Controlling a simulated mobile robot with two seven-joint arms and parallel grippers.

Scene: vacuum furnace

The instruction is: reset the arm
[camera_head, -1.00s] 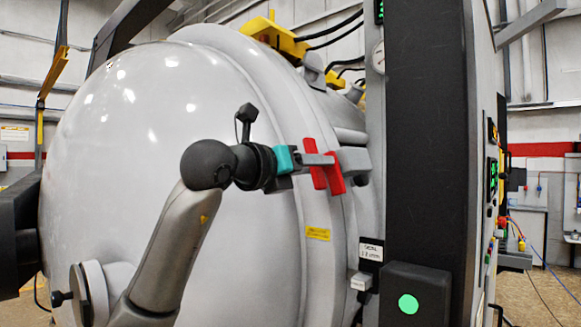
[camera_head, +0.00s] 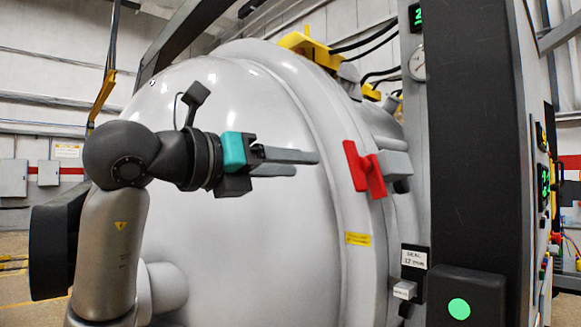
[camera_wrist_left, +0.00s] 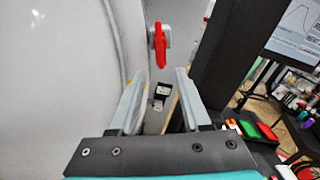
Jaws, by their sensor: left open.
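My left gripper (camera_head: 306,164) is open and empty in front of the furnace's rounded grey door (camera_head: 250,240) in the head view. Its fingers point right, toward a red handle (camera_head: 364,170) on a grey latch block, with a clear gap between them. In the left wrist view both fingers (camera_wrist_left: 160,92) stand apart, and the red handle (camera_wrist_left: 159,45) shows beyond them. My right gripper is not in view.
A dark column (camera_head: 475,130) stands right of the door, with a box bearing a green button (camera_head: 459,308) low on it. A gauge (camera_head: 417,62) sits near its top. Panels with displays and coloured controls lie at the far right.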

